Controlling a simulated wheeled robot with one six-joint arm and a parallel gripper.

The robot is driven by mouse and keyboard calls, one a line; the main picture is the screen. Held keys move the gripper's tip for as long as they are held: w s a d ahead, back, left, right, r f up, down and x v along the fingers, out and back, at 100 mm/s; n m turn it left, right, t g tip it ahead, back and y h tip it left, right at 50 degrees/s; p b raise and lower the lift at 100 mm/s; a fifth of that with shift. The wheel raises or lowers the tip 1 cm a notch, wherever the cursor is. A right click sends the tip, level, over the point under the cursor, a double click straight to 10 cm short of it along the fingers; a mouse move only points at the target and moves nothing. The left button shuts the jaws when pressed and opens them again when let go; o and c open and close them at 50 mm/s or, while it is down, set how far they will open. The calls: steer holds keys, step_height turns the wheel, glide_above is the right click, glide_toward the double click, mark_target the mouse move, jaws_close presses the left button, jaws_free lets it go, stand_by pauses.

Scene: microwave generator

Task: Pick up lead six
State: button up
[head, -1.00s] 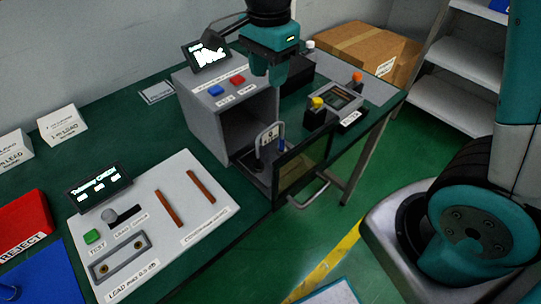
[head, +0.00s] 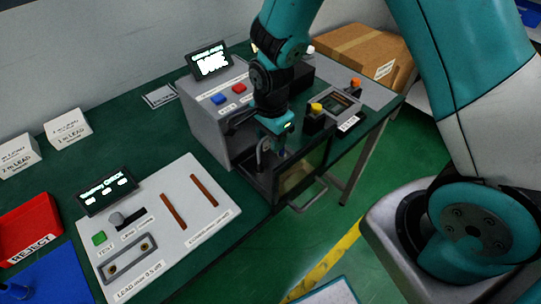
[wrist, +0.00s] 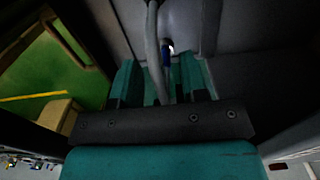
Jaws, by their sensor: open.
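A grey lead (wrist: 152,45) rises through the wrist view. It passes between the two teal fingers of my gripper (wrist: 158,80), which stand apart on either side of it. A blue piece with a bright tip (wrist: 167,50) shows just right of the lead. In the head view my gripper (head: 278,140) points down at the open front of the grey test box (head: 205,125). A small part of the grey lead (head: 262,150) shows beside the gripper there; its lower part is hidden. I cannot read a number on the lead.
The box's door (head: 303,172) hangs open at its front right, with a handle (head: 308,195). A white test panel (head: 150,230) lies to the left. A yellow-topped block (head: 316,115) stands close on the right.

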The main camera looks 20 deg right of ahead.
steer(key=shift+f, duration=1)
steer(key=shift+c, duration=0.2)
jaws_close()
